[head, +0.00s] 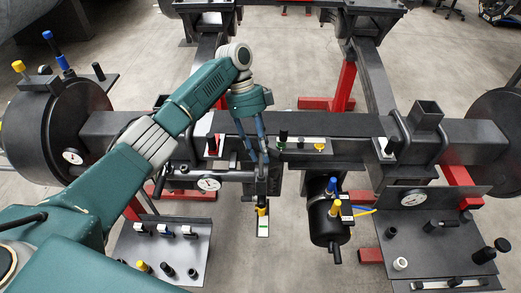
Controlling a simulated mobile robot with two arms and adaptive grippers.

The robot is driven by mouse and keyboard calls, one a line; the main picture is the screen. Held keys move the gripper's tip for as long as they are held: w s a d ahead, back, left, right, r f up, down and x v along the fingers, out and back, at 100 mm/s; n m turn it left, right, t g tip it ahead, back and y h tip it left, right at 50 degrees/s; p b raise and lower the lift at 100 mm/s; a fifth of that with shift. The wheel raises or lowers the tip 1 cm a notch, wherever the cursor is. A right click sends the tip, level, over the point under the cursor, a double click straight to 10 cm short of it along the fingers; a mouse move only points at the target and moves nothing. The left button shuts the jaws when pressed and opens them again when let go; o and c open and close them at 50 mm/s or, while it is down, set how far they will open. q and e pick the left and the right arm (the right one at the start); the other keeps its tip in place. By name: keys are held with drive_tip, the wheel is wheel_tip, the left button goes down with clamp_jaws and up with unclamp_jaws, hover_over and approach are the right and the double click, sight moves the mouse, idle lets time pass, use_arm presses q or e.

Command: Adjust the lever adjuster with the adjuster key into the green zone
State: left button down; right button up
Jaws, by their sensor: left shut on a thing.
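My left gripper (259,160) reaches down over the middle of the dark axle beam, its two blue-grey fingers closing together. It is shut on what looks like the adjuster key, which is small, dark and mostly hidden at the fingertips. Just below the fingertips in the picture, a yellow-topped piece (262,210) stands over a white strip with a green zone (262,226); this looks like the lever adjuster. I cannot tell whether the key touches it. My right gripper is not in view.
Dial gauges (208,183) sit left and right of the middle. A black cylinder (328,220) with blue and yellow fittings hangs right of the adjuster. Grey trays (202,225) with small caps are at the lower left and lower right (455,235). Red stands (345,88) support the frame.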

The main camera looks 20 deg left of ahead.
use_arm(q)
drive_tip(key=shift+r+p, duration=2.45)
drive_tip(key=shift+r, duration=0.7)
drive_tip(key=shift+w, duration=0.1)
drive_tip(key=shift+a, duration=0.15)
